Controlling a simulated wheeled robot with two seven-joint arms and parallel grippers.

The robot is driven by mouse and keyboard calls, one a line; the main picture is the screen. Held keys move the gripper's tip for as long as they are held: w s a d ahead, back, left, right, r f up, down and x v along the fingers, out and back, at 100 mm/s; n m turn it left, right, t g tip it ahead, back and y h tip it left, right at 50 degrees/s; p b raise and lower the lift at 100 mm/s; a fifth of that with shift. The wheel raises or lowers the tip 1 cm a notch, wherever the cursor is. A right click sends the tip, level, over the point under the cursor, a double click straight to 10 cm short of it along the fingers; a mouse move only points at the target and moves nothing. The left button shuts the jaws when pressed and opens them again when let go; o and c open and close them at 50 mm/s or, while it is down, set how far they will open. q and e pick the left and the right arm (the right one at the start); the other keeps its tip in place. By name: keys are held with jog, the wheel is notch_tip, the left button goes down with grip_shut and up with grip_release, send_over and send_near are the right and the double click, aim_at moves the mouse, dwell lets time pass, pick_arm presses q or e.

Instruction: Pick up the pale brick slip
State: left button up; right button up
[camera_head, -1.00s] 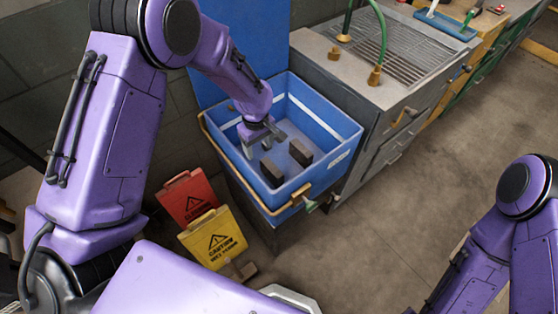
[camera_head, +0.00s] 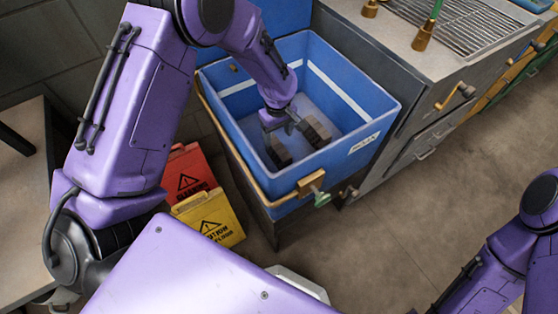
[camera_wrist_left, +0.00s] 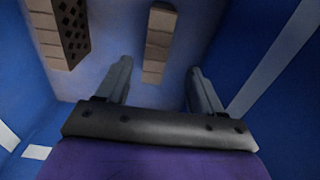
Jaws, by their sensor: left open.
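My left gripper (camera_wrist_left: 157,68) is open, a finger to each side of the line of the slip, with nothing held. A wider brick with dark holes (camera_wrist_left: 68,30) lies to the left of the slip. In the head view, my left gripper (camera_head: 280,126) reaches down into the blue bin (camera_head: 365,135). Two blocks show by its fingers there; I cannot tell surely which is the slip. My right gripper is outside the frame.
The bin's walls stand close around my left gripper. Red (camera_head: 188,170) and yellow (camera_head: 211,218) caution signs stand left of the bin. A grey counter with a drain grate (camera_head: 455,25) is to its right. The floor in front (camera_head: 400,230) is clear.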

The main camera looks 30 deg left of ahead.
aim_at(278, 153)
pick_arm(q)
notch_tip(278, 153, down, 3)
jog(key=shift+r+b, duration=0.15)
jog(key=shift+b, duration=0.25)
jog(key=f, duration=0.9)
jog(key=shift+w+a+f, duration=0.15)
jog(key=shift+w+f, duration=0.2)
jog(key=c, duration=1.2)
